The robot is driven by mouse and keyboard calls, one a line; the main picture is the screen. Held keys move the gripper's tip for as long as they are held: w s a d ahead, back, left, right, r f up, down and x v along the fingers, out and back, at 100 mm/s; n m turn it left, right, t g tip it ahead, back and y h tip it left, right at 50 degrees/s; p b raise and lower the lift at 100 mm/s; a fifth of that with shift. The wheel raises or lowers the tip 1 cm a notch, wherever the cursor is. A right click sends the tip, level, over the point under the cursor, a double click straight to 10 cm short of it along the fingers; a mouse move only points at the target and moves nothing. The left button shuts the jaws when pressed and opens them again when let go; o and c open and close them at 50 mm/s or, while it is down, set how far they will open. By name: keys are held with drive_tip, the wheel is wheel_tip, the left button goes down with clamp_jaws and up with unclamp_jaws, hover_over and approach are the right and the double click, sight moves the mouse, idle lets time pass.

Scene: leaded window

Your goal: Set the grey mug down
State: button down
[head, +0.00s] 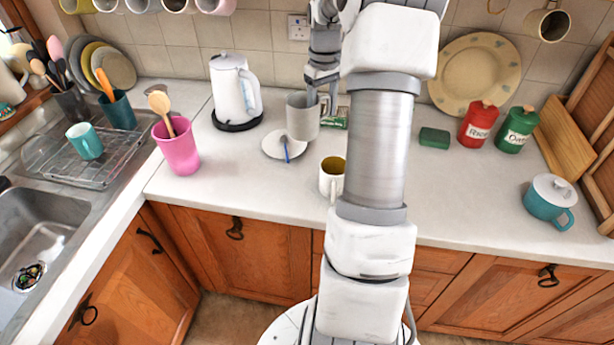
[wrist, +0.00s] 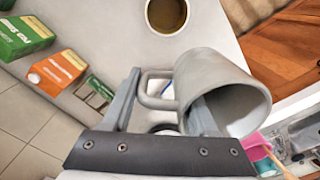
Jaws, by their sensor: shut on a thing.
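The grey mug (head: 302,118) is near the back of the counter in the head view, upright, just behind a small white plate (head: 272,146) with a blue utensil (head: 287,152) on it. My gripper (head: 322,88) comes from above at the mug's right side. In the wrist view the grey mug (wrist: 235,82) fills the right side, its handle lying between the two fingers of my gripper (wrist: 165,100). The gripper is shut on the mug. I cannot tell whether the mug's base touches the counter.
A white mug with a yellow inside (head: 331,182) stands nearer the front edge, partly behind my arm. A white kettle (head: 235,92) stands to the left and a pink cup (head: 178,150) beyond it. Boxes (wrist: 57,70) show in the wrist view. Counter between kettle and front edge is clear.

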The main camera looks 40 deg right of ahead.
drive_tip(key=shift+s+d+f, duration=0.15)
drive_tip(key=shift+d+f, duration=0.05)
drive_tip(key=shift+f, duration=0.1)
wheel_tip(320, 180, down, 17)
drive_tip(key=shift+f+p, duration=0.1)
drive_tip(key=shift+p, duration=0.55)
drive_tip(key=shift+f, duration=0.15)
drive_tip(key=shift+c, duration=0.9)
unclamp_jaws()
wheel_tip(320, 180, up, 12)
drive_tip(key=b, duration=0.1)
drive_tip(key=shift+r, duration=0.2)
